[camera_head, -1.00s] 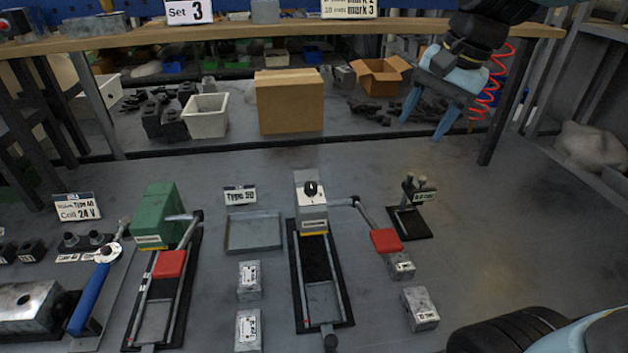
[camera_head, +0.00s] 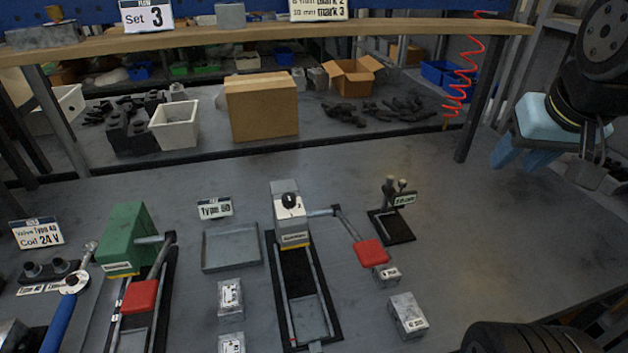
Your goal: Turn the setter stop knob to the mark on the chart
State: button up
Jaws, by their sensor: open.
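The setter stop knob looks to be the small black knob (camera_head: 290,200) on the white top plate of the grey setter (camera_head: 291,226) in the middle of the bench. Its pointer and marks are too small to read. My gripper (camera_head: 513,166) is at the far right, fingers pointing down, open and empty. It is well away from the knob, to its right.
A red-handled lever (camera_head: 371,253) sticks out right of the setter. A small stand (camera_head: 392,213) and loose grey blocks (camera_head: 408,316) lie further right. A green press (camera_head: 127,238) and an empty tray (camera_head: 231,247) stand left. The bench at right is mostly clear.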

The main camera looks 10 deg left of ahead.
aim_at(288, 199)
jog(key=z, duration=0.3)
jog(key=k, duration=1.6)
jog(key=u, duration=0.55)
jog(key=i, duration=1)
jog(key=z, duration=0.05)
